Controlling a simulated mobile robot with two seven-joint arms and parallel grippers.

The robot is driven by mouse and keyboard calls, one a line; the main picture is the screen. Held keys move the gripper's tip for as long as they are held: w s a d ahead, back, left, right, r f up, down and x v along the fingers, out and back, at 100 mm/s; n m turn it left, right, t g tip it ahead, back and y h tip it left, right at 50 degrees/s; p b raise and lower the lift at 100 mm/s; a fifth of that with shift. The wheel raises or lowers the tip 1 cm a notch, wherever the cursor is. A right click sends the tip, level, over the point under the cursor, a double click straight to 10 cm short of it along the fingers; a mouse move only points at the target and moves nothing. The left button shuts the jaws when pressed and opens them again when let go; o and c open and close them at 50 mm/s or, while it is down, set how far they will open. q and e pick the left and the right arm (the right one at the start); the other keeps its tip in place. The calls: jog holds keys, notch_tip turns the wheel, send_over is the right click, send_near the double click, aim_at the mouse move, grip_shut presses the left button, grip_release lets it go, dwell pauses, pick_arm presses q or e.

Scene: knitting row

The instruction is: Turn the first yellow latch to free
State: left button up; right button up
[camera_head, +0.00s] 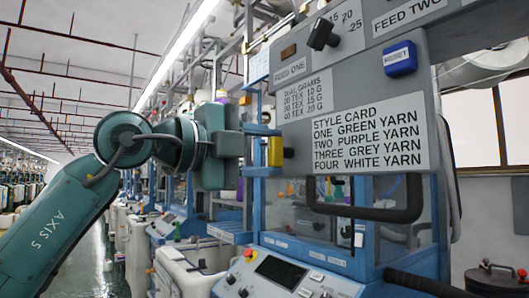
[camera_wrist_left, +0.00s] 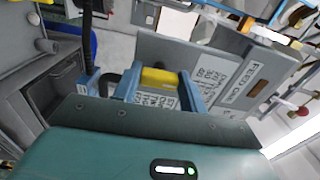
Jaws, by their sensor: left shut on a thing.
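The yellow latch (camera_head: 275,151) is an upright block at the left edge of the machine's grey panel, with a dark stub to its right. My left gripper (camera_head: 264,151) reaches it from the left, one blue finger above and one below, and is shut on it. In the left wrist view the yellow latch (camera_wrist_left: 158,78) sits between the two blue fingers of my left gripper (camera_wrist_left: 158,88). Part of the latch is hidden by the fingers. My right gripper does not show.
The grey panel (camera_head: 462,62) carries a style card (camera_head: 365,135), a black knob (camera_head: 322,34) and a blue block (camera_head: 400,58). A black bar handle (camera_head: 368,211) juts out below. A control box (camera_head: 280,272) stands underneath. An aisle (camera_head: 85,262) runs off at left.

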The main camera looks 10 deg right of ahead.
pick_arm(q)
jog(key=o, duration=0.9)
jog(key=shift+o, duration=0.4)
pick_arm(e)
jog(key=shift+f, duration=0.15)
pick_arm(q)
jog(key=shift+a, duration=0.1)
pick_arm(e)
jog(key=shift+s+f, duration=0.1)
pick_arm(q)
jog(key=shift+s+a, duration=0.15)
jog(key=shift+a, duration=0.2)
jog(key=b+v, duration=0.2)
jog(key=v, duration=1)
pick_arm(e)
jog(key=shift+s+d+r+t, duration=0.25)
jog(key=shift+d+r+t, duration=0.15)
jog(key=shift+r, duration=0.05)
pick_arm(q)
jog(key=shift+a, duration=0.1)
